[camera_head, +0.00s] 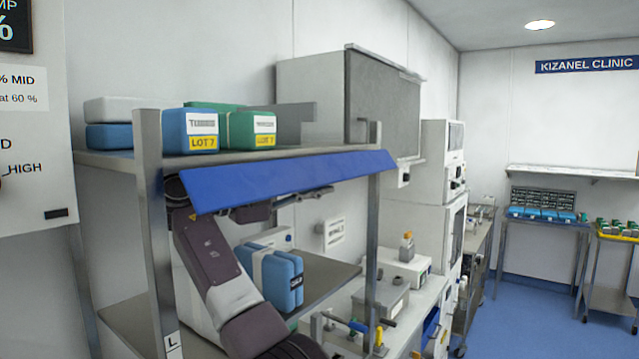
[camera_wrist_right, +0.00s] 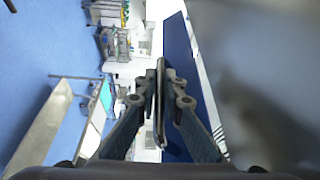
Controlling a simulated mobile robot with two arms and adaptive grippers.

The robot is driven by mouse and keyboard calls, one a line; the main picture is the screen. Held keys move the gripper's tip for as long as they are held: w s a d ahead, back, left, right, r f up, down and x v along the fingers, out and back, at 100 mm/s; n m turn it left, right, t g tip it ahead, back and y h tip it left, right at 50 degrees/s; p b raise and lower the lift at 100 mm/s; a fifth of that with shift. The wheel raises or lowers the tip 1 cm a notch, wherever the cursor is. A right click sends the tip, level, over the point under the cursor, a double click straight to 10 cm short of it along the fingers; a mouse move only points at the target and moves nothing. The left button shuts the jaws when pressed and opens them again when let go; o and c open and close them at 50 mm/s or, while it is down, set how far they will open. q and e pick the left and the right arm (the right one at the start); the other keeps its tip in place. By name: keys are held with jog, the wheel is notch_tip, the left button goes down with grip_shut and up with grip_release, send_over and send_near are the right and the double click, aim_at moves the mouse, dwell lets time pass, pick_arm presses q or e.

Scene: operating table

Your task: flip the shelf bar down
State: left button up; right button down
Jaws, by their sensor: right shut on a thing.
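The shelf bar (camera_head: 290,181) is a long blue panel along the front edge of the upper shelf (camera_head: 300,154). It slopes outward and down between two grey posts. It also shows in the right wrist view (camera_wrist_right: 178,50) as a dark blue strip. My right arm rises from the bottom of the head view and its hand is under the bar, partly hidden by it. In the wrist view my right gripper (camera_wrist_right: 161,95) is shut on a thin grey edge or handle next to the blue strip, seemingly part of the bar. My left gripper is not in view.
Blue and green packs (camera_head: 190,130) sit on the upper shelf. A blue strapped pack (camera_head: 272,277) stands on the lower shelf, close beside my right arm. Grey posts (camera_head: 155,220) flank the bar. White machines (camera_head: 440,180) and a bench stand to the right.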

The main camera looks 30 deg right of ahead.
jog(key=c, duration=2)
grip_release()
jog(key=shift+c, duration=0.2)
